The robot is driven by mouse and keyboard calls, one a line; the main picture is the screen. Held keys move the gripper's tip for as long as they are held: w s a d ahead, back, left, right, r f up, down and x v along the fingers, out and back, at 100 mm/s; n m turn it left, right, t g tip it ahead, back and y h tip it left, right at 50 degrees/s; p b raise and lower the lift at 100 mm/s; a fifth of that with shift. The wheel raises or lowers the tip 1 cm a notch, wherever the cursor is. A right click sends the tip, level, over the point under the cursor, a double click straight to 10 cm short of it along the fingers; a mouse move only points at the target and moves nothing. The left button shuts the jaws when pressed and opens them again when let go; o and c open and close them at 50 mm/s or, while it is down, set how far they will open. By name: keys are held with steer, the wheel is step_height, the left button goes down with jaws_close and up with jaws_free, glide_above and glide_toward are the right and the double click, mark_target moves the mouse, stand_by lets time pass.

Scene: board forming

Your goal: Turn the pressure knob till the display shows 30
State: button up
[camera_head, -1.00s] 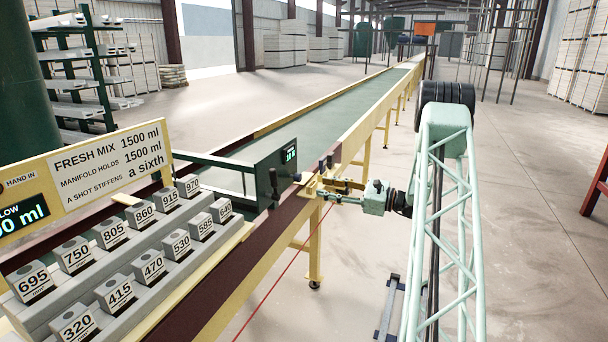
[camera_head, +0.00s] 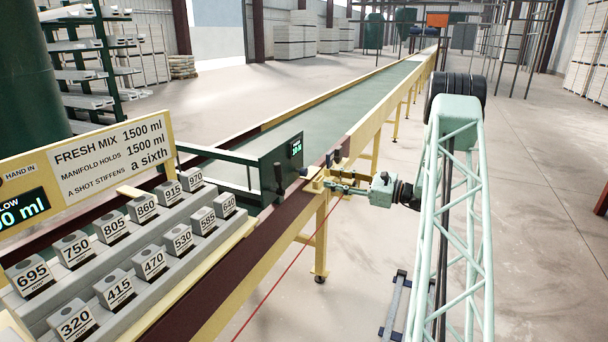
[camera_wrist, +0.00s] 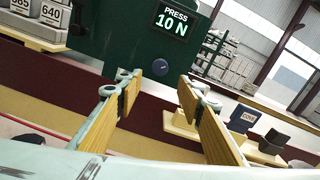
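In the wrist view the display (camera_wrist: 172,22) reads "PRESS 10 N". A small round dark blue knob (camera_wrist: 160,67) sits on the box face below the display. My gripper (camera_wrist: 157,88) is open, with its two tan-padded fingers apart and nothing between them. The knob shows just beyond the gap between the fingertips, not touched as far as I can see. In the head view my gripper (camera_head: 338,187) is right of the box.
Numbered grey blocks (camera_head: 119,290) stand on a stepped rack at the left. Small blocks on yellow bases (camera_wrist: 243,118) lie right of my gripper. The conveyor (camera_head: 350,100) runs away behind.

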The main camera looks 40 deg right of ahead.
mark_target(307, 173)
steer(key=b+x, duration=0.1)
steer(key=x, duration=1.2)
steer(key=shift+c, duration=0.6)
steer(key=c, duration=0.8)
